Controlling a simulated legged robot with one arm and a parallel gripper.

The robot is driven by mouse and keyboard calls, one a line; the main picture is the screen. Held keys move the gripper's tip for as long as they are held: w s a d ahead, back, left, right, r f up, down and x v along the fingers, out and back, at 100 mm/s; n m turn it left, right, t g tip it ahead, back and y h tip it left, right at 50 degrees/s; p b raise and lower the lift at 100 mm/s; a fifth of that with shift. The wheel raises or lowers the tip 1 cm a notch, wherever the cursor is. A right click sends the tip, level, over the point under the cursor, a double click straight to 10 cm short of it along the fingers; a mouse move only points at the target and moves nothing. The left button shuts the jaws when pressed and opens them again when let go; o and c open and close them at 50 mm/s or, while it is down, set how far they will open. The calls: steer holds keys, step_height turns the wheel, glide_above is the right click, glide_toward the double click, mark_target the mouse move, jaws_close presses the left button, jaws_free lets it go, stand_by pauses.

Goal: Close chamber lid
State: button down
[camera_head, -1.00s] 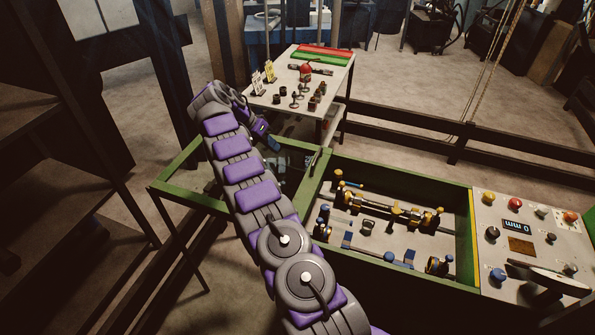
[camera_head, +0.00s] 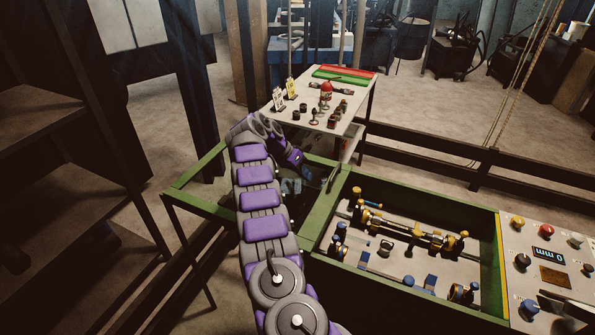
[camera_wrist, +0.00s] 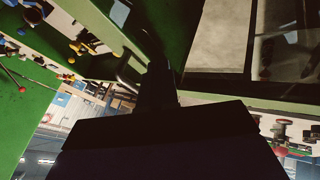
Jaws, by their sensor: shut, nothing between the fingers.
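The green chamber (camera_head: 318,222) stands open at the lower right of the head view, with yellow and blue fittings inside. The lid seems to be the green frame (camera_head: 195,168) spread out to the chamber's left. My arm crosses in front of it and hides part of it. A small handle (camera_head: 331,180) stands near the edge between frame and chamber. My gripper (camera_head: 312,174) is shut and empty, just left of that handle; I cannot tell if they touch. In the wrist view my gripper (camera_wrist: 158,75) is a dark silhouette close to green bars, with chamber fittings (camera_wrist: 85,45) at upper left.
A control panel (camera_head: 548,265) with knobs adjoins the chamber's right end. A white table (camera_head: 352,105) with small parts and a red bottle stands behind. A dark rail (camera_head: 430,160) runs behind the chamber. Dark shelving (camera_head: 70,170) stands at left.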

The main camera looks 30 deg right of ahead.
mark_target(327, 188)
steer(key=x, duration=0.3)
steer(key=shift+s+d+r+b, duration=0.1)
steer(key=shift+d+r+b, duration=0.05)
steer(key=shift+b, duration=0.15)
steer(key=shift+s+d+r, duration=0.1)
steer(key=shift+s+d, duration=0.2)
steer(key=shift+s, duration=0.25)
steer(key=shift+s+d+b, duration=0.15)
steer(key=shift+s+b, duration=0.15)
steer(key=shift+s, duration=0.2)
steer(key=shift+s+d+b, duration=0.15)
steer(key=shift+s+b, duration=0.15)
steer(key=shift+s, duration=0.25)
steer(key=shift+s+d, duration=0.1)
